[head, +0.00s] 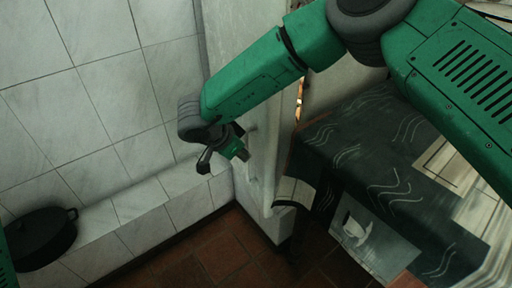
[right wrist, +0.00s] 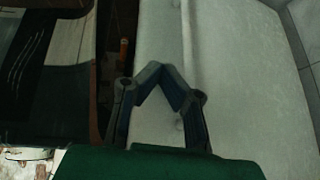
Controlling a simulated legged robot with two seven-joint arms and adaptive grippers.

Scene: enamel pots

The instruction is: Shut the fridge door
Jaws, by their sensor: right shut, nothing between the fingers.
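The fridge (head: 245,28) is a tall pale panel at the upper middle of the head view, partly hidden behind my right arm. In the right wrist view its pale surface (right wrist: 240,60) fills the middle and right, with a vertical seam. I cannot tell how far the door stands open. My right gripper (head: 222,160) is beside the pale panel, on its tiled-wall side. In the right wrist view, my right gripper (right wrist: 161,74) has its fingertips together, empty, in front of the pale surface. Contact cannot be told. My left gripper is out of view.
A table with a dark patterned cloth (head: 350,140) stands at the right. A black pot (head: 42,238) sits at the lower left by the tiled ledge (head: 150,205). A tiled wall (head: 90,80) closes the left side. Some brown floor (head: 225,255) is clear below.

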